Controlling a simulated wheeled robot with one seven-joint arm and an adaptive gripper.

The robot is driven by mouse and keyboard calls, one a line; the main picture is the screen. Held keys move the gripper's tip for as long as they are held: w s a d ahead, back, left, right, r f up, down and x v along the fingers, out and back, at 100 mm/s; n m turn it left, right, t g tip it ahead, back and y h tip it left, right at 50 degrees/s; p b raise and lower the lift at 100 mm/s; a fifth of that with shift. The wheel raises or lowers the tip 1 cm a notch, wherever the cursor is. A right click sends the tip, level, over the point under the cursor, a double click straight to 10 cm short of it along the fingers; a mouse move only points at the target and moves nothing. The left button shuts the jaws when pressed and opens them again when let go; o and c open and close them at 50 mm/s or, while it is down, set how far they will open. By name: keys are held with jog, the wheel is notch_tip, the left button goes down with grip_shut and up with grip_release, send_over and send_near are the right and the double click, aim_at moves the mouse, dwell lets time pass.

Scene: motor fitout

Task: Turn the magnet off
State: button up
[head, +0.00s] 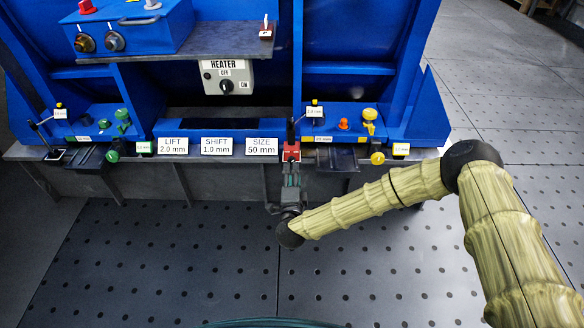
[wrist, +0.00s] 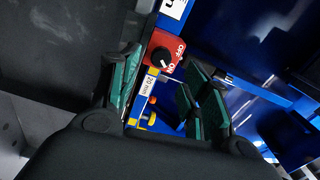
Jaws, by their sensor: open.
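The magnet switch is a small red block (wrist: 176,43) with a black round knob (wrist: 160,57) and OFF and ON lettering, seen in the wrist view. A white mark on the knob appears to lie toward ON, but it is small. In the head view the red block (head: 291,150) sits at the front edge of the blue machine. My gripper (head: 291,168) is just in front of and below it. In the wrist view my gripper (wrist: 163,62) is open, with its green-padded fingers on either side of the knob. I cannot tell whether they touch it.
A heater box (head: 228,77) with a knob hangs under the shelf. Signs including a SIZE 50 mm sign (head: 262,146) stand left of the red block. Yellow knobs (head: 377,157) and an orange button (head: 343,124) are to its right. The perforated floor (head: 180,260) in front is clear.

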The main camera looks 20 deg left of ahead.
jog(key=v, duration=0.7)
dwell(0.4)
jog(key=s+d+f+n+g, duration=1)
jog(key=s+d+f, duration=0.6)
jog(key=s+d, duration=0.15)
jog(key=s+d+r+n+g+h, duration=0.1)
jog(key=s+d+n+g+h, duration=0.2)
jog(key=s+d, duration=0.8)
jog(key=s+d+r+g+h, duration=0.15)
jog(key=s+d+g, duration=0.25)
jog(key=s+d, duration=0.75)
notch_tip(320, 180, up, 34)
jog(key=w+d+p, duration=0.1)
jog(key=w+p, duration=0.2)
jog(key=p, duration=3.1)
jog(key=shift+d+f, duration=0.15)
jog(key=shift+d, duration=0.25)
